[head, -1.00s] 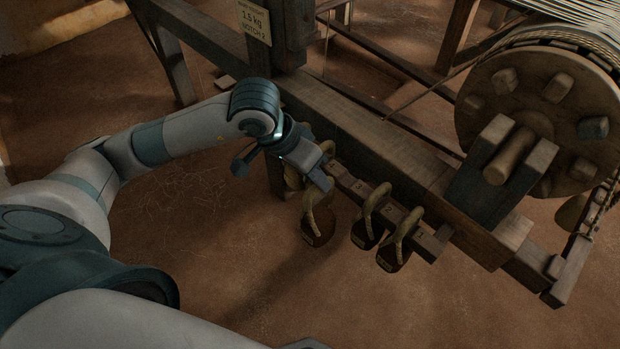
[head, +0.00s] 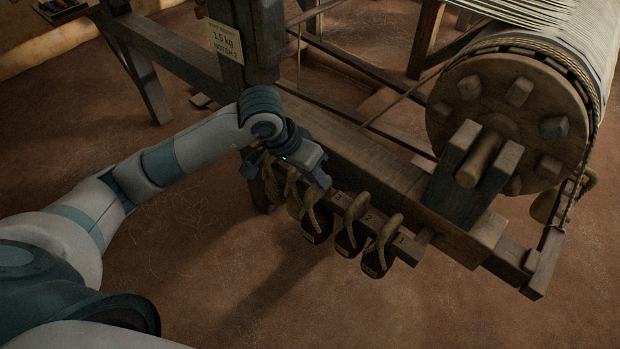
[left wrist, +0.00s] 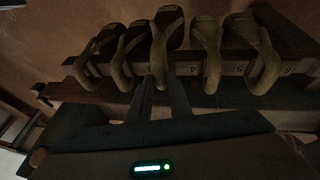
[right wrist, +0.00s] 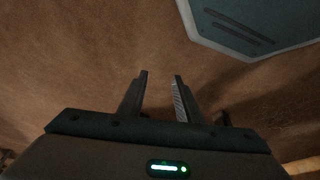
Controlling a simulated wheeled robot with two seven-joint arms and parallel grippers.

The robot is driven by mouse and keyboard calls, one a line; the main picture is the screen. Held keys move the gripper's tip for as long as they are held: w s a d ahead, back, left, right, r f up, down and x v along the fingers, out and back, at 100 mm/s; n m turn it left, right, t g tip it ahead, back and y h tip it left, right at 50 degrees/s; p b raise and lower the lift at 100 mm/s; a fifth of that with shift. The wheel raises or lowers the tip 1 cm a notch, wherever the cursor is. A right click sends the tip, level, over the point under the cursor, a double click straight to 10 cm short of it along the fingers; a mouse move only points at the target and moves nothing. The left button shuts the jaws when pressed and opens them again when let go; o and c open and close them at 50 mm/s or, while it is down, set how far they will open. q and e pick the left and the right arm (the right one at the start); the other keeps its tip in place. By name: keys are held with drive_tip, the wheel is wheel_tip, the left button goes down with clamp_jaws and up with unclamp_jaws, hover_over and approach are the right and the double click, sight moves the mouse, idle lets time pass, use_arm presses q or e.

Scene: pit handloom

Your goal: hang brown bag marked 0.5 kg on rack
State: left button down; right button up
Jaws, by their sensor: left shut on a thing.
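My left gripper (head: 326,182) is shut on the strap of a brown bag (head: 316,230) beside the rack bar (head: 411,248). In the left wrist view, the fingers (left wrist: 158,88) meet at the loop of this bag (left wrist: 168,28), the middle one of the row. Whether its strap rests on the bar, I cannot tell. Other bags hang on the numbered bar: two to the right in the head view, a dark one (head: 346,242) and one with a label (head: 374,262), and more to the left, partly behind my gripper. The weight marks are too small to read. My right gripper (right wrist: 160,85) is open and empty.
A sign (head: 226,42) reading 1.5 kg, notch 2 is on the loom post. The loom beam (head: 380,170) runs just behind the rack. A large wooden wheel (head: 508,120) stands at the right. The floor in front is clear.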

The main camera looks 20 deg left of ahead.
sight(326, 172)
use_arm(q)
drive_tip(key=shift+w+d+r+p, duration=0.1)
drive_tip(key=shift+w+d+p, duration=0.1)
drive_tip(key=shift+w, duration=0.35)
drive_tip(key=shift+w+d+p, duration=0.1)
drive_tip(key=shift+w+d, duration=0.1)
drive_tip(key=shift+w, duration=0.35)
drive_tip(key=shift+w+d, duration=0.25)
drive_tip(key=shift+w, duration=0.45)
drive_tip(key=shift+f, duration=0.3)
drive_tip(key=shift+f+b, duration=0.45)
drive_tip(key=shift+b, duration=0.2)
drive_tip(key=shift+f, duration=0.15)
drive_tip(key=shift+b, duration=0.35)
use_arm(e)
drive_tip(key=shift+w+a+f+t+y, duration=0.15)
drive_tip(key=shift+w+a+t+y, duration=0.15)
drive_tip(key=shift+w+a+t, duration=0.3)
drive_tip(key=shift+a, duration=0.2)
drive_tip(key=shift+s, duration=0.1)
